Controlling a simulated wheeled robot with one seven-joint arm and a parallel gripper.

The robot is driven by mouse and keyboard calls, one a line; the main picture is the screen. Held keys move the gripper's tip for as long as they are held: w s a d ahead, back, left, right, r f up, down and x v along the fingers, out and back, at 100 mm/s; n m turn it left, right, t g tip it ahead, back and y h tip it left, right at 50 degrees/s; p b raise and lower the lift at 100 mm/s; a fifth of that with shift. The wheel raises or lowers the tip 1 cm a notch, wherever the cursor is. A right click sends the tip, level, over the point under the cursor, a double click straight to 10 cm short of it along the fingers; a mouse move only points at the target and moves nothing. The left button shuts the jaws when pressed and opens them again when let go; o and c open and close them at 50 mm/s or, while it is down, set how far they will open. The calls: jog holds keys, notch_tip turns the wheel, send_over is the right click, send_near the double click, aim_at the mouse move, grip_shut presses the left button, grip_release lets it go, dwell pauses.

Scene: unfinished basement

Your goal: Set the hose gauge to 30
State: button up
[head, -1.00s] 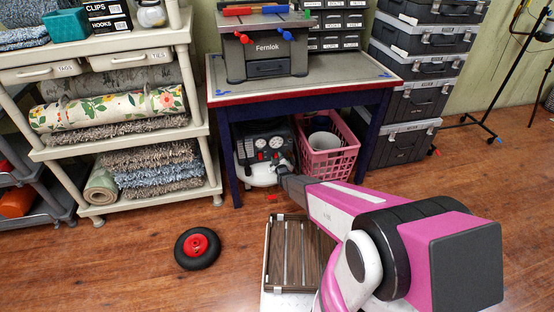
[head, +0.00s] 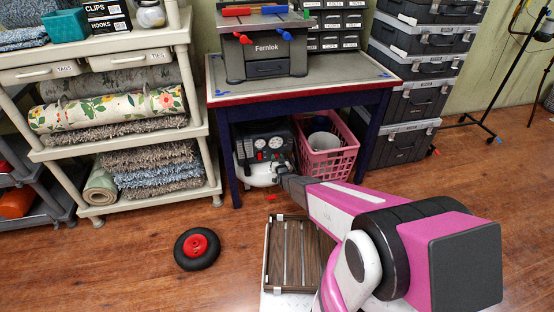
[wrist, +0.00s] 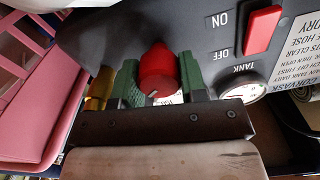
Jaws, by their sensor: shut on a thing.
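The air compressor (head: 262,148) stands on the floor under the workbench, with a dark panel, round gauges and red controls. In the wrist view its panel (wrist: 185,28) fills the upper part. My gripper (wrist: 158,82) has its two green-padded fingers on either side of a red knob (wrist: 157,62) and is shut on it. A round gauge (wrist: 240,93) marked TANK is to the right of the knob; its reading is too small to tell. The hose gauge cannot be made out in the wrist view; my gripper covers part of the panel.
A red ON/OFF switch (wrist: 263,30) is above the tank gauge. A pink basket (head: 327,150) stands right beside the compressor. The workbench (head: 300,91) is above.

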jog(key=shift+m, duration=0.5)
jog(key=o, duration=0.9)
jog(key=shift+s, duration=0.1)
